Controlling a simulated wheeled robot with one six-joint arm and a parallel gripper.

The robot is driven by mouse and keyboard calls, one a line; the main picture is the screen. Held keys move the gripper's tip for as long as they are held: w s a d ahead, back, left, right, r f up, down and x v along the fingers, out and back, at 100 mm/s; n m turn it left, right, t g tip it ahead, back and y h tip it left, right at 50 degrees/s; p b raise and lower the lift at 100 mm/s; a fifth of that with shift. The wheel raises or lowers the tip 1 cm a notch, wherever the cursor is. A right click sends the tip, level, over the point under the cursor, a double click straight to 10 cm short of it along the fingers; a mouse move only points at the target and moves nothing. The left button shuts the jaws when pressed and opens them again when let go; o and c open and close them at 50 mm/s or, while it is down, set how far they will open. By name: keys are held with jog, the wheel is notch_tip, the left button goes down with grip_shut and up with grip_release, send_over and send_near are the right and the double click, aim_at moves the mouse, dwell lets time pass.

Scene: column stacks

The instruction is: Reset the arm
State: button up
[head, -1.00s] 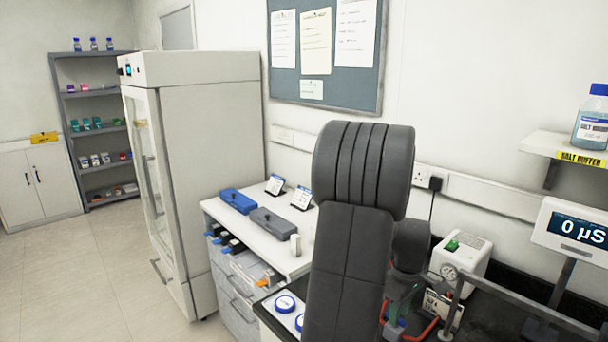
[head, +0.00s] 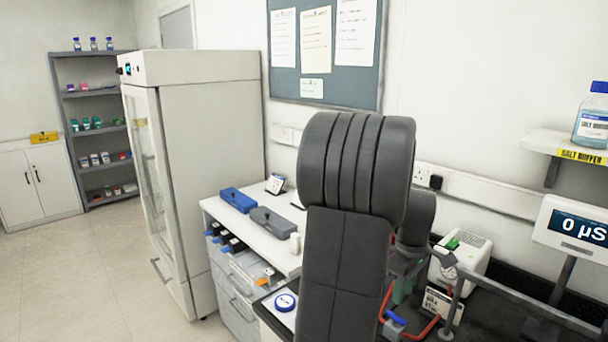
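My arm, dark grey with a ribbed rounded joint at the top, rises in the middle of the head view in front of the bench. Its upper part covers some of the wall and bench behind it. My gripper does not show; it is either behind the arm or outside the picture. Nothing held can be seen.
A white counter (head: 262,246) with a blue box (head: 238,200) and a grey box (head: 273,222) stands left of my arm. A tall glass-door cabinet (head: 205,180) is behind it. A white pump-like unit (head: 462,258), a meter (head: 578,230) and a bottle (head: 592,118) are right. Floor is clear left.

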aim_at(397, 317)
notch_tip(397, 317, down, 7)
jog(key=shift+f+p, duration=0.1)
jog(key=shift+p, duration=0.2)
jog(key=shift+m, duration=0.3)
jog(key=shift+s+m, duration=0.1)
jog(key=shift+m, duration=1.1)
jog(key=m+p, duration=0.1)
jog(key=m, duration=0.3)
jog(key=shift+a+m, duration=0.15)
jog(key=shift+m, duration=0.15)
jog(key=shift+r, duration=0.4)
notch_tip(397, 317, up, 13)
jog(key=shift+b, duration=0.4)
